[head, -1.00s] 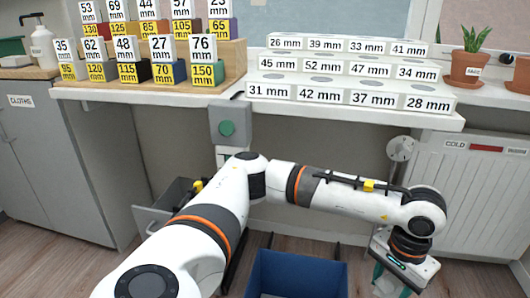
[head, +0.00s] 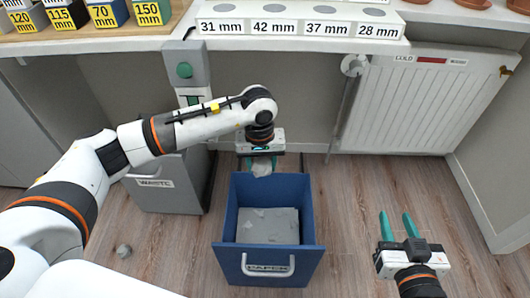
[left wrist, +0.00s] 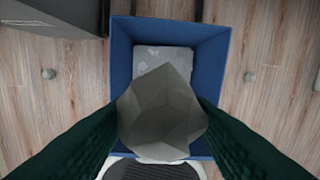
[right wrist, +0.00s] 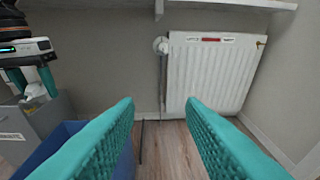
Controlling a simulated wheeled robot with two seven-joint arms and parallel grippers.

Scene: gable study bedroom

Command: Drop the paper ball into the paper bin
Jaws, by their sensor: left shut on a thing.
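My left gripper (head: 261,163) is shut on a grey crumpled paper ball (head: 261,169). In the left wrist view the paper ball (left wrist: 161,112) fills the space between the green fingers, with the blue bin beyond it. The blue paper bin (head: 268,256), labelled PAPER, stands pulled out on the floor with grey paper inside. The ball is held above the bin's back end in the head view. My right gripper (head: 398,226) is open and empty, to the right of the bin; its spread fingers show in the right wrist view (right wrist: 160,130).
A grey WASTE bin (head: 165,190) stands left of the paper bin. Another grey ball (head: 123,251) lies on the floor at left. A white radiator (head: 425,105) is at the back right.

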